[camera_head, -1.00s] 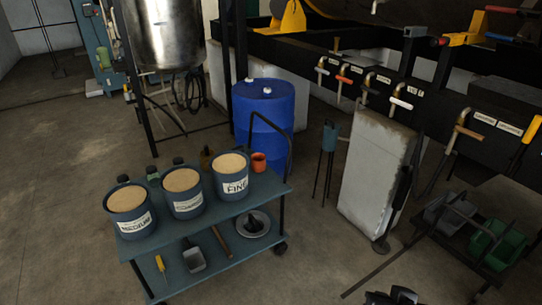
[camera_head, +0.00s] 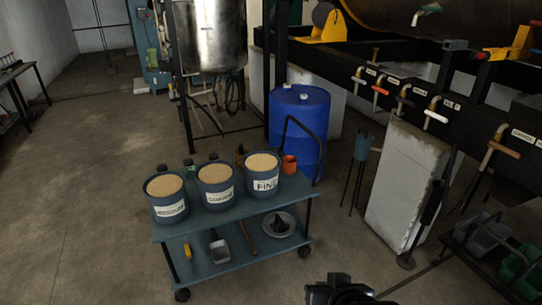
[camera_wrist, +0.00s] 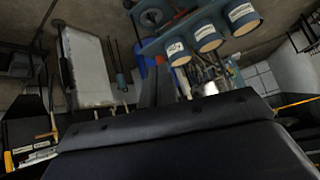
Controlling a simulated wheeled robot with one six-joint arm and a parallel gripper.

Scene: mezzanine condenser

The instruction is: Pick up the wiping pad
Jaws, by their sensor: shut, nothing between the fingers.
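I cannot make out a wiping pad in either view. My gripper (camera_wrist: 157,88) shows in the wrist view as dark fingers standing up from a broad black body. The fingers are together with nothing between them. In the head view a black part of my arm shows at the bottom edge, right of a blue two-tier cart (camera_head: 228,222). The cart's top holds three buckets of tan grit, including the one marked FINE (camera_head: 263,178), and an orange cup (camera_head: 289,165). Its lower shelf holds a scoop (camera_head: 219,248), a yellow-handled tool (camera_head: 188,252) and a grey dish (camera_head: 278,226).
A blue drum (camera_head: 298,125) stands behind the cart. A pale block (camera_head: 402,185) and a row of taps stand to the right, with grey and green bins (camera_head: 515,270) at the lower right. A dark table (camera_head: 20,88) is at the far left. Floor left of the cart is clear.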

